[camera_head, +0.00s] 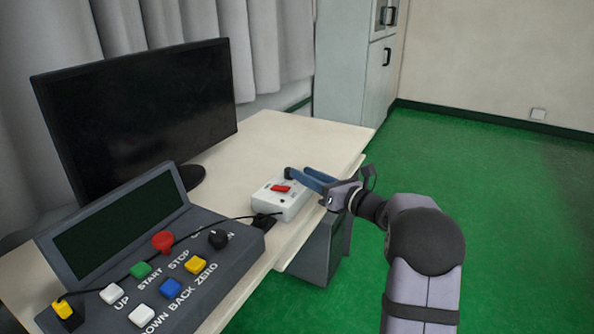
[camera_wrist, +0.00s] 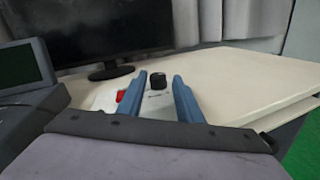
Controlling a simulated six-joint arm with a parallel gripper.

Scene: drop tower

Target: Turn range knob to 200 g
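A small white box (camera_head: 279,205) with a red rocker switch (camera_head: 281,188) stands on the desk in the head view. In the wrist view, a black knob (camera_wrist: 158,81) stands on this box's top, with the red switch (camera_wrist: 121,95) to its left. My gripper (camera_head: 297,172) reaches over the far right part of the box. Its two blue fingers are open in the wrist view, and the knob shows between their tips. I cannot tell whether either finger touches it. The scale markings and the knob's setting are too small to read.
A grey console (camera_head: 205,285) with a screen, coloured buttons and a black knob (camera_head: 218,239) stands at the front left. A black monitor (camera_head: 140,115) stands behind it. A black cable runs from the box across the console. The desk (camera_head: 310,137) is clear behind the box.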

